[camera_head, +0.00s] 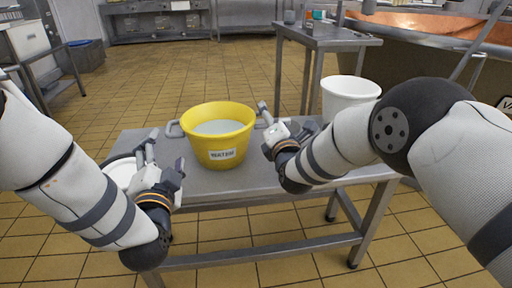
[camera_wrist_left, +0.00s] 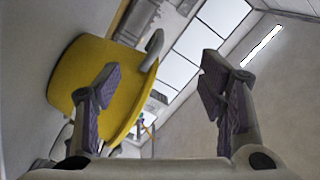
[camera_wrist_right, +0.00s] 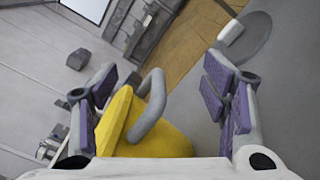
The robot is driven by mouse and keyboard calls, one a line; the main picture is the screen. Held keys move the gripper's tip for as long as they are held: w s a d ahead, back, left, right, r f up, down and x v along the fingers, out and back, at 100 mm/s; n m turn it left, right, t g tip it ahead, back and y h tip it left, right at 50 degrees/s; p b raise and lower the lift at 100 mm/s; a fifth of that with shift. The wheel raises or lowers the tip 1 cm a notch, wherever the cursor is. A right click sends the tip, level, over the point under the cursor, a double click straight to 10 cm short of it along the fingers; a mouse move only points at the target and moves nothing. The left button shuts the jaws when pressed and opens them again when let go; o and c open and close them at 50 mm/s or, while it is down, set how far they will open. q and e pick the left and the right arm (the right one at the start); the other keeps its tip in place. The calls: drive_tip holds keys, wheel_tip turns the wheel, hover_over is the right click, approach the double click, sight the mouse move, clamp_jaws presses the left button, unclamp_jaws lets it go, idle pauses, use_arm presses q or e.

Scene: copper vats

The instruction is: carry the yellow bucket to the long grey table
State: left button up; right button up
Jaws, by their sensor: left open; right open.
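The yellow bucket (camera_head: 218,148) stands upright on a grey metal table (camera_head: 250,187) in front of me. It has a label, a pale content and a grey handle on each side. My left gripper (camera_head: 166,157) is open, left of and nearer me than the bucket; in the left wrist view a handle (camera_wrist_left: 153,48) shows between its fingers, further off. My right gripper (camera_head: 268,128) is open at the bucket's right side; in the right wrist view the other handle (camera_wrist_right: 150,106) lies between its fingers. Neither gripper is shut on anything.
A white bucket (camera_head: 349,93) stands at the table's right end, and a white round object (camera_head: 121,171) at its left. A smaller grey table (camera_head: 328,38) and a copper vat (camera_head: 420,24) are behind right. Long grey tables (camera_head: 160,38) line the back. Tiled floor between is clear.

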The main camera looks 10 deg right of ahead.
drive_tip(key=s, duration=1.2)
drive_tip(key=shift+d, duration=0.2)
drive_tip(key=shift+f, duration=0.1)
